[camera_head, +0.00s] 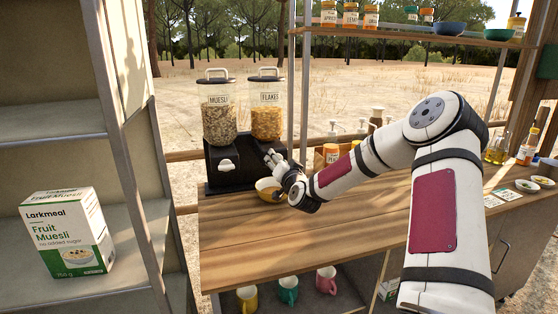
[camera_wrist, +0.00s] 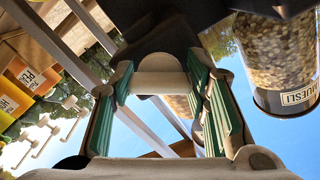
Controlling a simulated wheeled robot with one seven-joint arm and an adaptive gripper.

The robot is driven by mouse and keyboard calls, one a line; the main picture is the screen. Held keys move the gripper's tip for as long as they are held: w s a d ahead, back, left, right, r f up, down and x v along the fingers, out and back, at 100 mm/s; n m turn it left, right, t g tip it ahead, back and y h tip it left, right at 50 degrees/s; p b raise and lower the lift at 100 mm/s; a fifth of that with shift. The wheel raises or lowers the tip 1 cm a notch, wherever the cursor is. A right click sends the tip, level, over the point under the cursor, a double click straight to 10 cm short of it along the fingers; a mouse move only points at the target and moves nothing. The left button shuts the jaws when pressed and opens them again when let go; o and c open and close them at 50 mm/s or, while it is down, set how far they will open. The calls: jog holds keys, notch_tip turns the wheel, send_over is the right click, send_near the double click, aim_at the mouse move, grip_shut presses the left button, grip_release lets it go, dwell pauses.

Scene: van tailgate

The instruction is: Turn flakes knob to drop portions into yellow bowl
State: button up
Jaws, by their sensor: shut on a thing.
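The dispenser (camera_head: 231,176) stands at the left end of the wooden counter, with a black base. Its right clear canister, labelled FLAKES (camera_head: 266,122), holds orange-brown flakes. My gripper (camera_head: 275,160) is at the front of the base below that canister. In the wrist view my gripper (camera_wrist: 158,78) is shut on the pale flakes knob (camera_wrist: 160,86), its green-padded fingers on either side. In the head view my gripper hides this knob. The yellow bowl (camera_head: 266,185) sits on the counter below my gripper, partly behind my wrist; its contents are unclear.
The muesli canister (camera_head: 218,122) and its white knob (camera_head: 226,165) are just left. Bottles and jars (camera_head: 332,152) stand behind my arm. Several mugs (camera_head: 288,288) are under the counter. A Fruit Muesli box (camera_head: 68,232) is on the left shelf. The front counter is clear.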

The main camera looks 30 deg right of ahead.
jog(key=m+p, duration=0.2)
jog(key=m, duration=0.3)
jog(key=shift+m, duration=0.3)
jog(key=m+p, duration=0.1)
jog(key=m, duration=0.4)
jog(key=shift+p, duration=0.3)
jog(key=shift+m, duration=0.3)
jog(key=o, duration=1.2)
jog(key=shift+c, duration=0.2)
jog(key=v, duration=1.2)
